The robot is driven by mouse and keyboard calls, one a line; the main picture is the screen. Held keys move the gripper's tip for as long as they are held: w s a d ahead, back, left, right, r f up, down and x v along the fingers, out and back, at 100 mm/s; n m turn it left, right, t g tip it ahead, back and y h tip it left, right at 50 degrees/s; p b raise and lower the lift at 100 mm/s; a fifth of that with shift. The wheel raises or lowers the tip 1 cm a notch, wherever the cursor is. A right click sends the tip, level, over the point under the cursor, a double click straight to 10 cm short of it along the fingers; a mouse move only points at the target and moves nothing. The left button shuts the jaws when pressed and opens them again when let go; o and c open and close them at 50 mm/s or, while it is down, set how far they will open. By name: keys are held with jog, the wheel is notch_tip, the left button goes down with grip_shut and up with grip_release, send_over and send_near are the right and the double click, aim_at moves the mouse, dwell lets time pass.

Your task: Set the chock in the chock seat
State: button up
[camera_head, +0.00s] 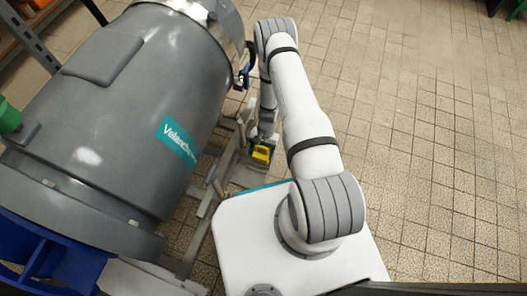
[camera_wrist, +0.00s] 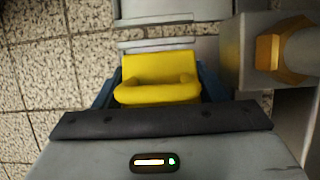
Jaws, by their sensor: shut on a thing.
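The chock (camera_head: 262,154) is yellow and sits in my gripper (camera_head: 262,148), low beside the grey machine's base frame. In the wrist view the chock (camera_wrist: 160,78) is a yellow block with two rounded bumps on its near side. The blue fingers of my gripper (camera_wrist: 158,88) show on its left and right, shut on it. The chock's underside is hidden.
A grey block with a brass hex bolt (camera_wrist: 270,52) stands close to the right of the chock. The large grey machine (camera_head: 130,110) and its base frame (camera_head: 207,200) fill the left. The tiled floor (camera_head: 430,130) on the right is clear.

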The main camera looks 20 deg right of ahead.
jog(key=shift+f+b, duration=0.3)
dwell(0.5)
jog(key=o, duration=1.3)
jog(key=shift+p+v, duration=1.7)
jog(key=shift+v, duration=2.25)
